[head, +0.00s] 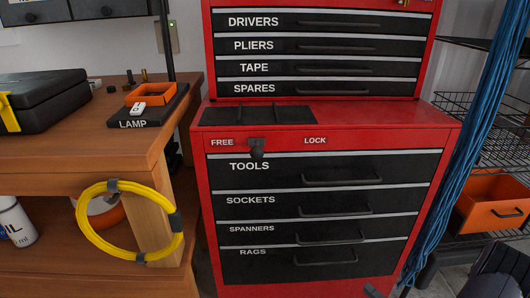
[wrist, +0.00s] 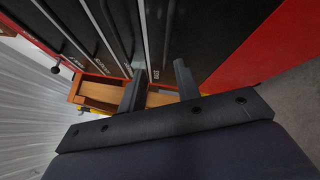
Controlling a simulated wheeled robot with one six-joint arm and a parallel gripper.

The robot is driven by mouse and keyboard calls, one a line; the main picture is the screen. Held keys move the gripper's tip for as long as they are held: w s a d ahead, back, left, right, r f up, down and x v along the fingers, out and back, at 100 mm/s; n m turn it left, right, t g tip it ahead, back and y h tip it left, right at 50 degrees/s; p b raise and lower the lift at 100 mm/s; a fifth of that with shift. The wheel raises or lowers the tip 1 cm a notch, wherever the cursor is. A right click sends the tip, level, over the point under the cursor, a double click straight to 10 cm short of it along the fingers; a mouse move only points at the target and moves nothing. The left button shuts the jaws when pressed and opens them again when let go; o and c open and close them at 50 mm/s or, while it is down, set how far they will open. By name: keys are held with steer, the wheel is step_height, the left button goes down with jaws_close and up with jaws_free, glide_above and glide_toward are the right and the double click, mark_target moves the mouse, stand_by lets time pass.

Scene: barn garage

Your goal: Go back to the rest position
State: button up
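My gripper (wrist: 160,78) shows in the wrist view with its two dark fingers apart and nothing visible between them. It is near the front of the red tool chest (wrist: 235,50), whose drawer fronts show tilted beyond the fingers. In the head view, dark parts at the lower right edge may be my gripper or arm, cut off by the frame. The red chest (head: 202,200) stands in the middle of the head view. All of its visible drawers look shut. Its black lever (head: 257,148) sits nearer FREE than LOCK.
A wooden bench (head: 60,160) stands at the left, with a black case (head: 42,100) and the LAMP base (head: 150,115) on it. A yellow hose coil (head: 95,238) hangs at its front. Blue rope (head: 465,160) and a wire rack with an orange bin (head: 490,212) are at the right.

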steer(key=s+d+r+n+t+h+b, duration=0.1)
steer(key=s+d+r+n+t+h, duration=0.15)
steer(key=d+h, duration=0.35)
steer(key=s+d+r+n+t+h+b, duration=0.1)
steer(key=s+d+r+n+h, duration=0.2)
steer(key=d+h, duration=0.25)
steer(key=w+b, duration=0.1)
steer(key=w, duration=0.5)
steer(key=shift+w+d+f, duration=0.2)
steer(key=shift+w+d, duration=0.05)
steer(key=shift+d, duration=0.05)
steer(key=shift+a+n, duration=0.1)
steer(key=shift+n, duration=0.15)
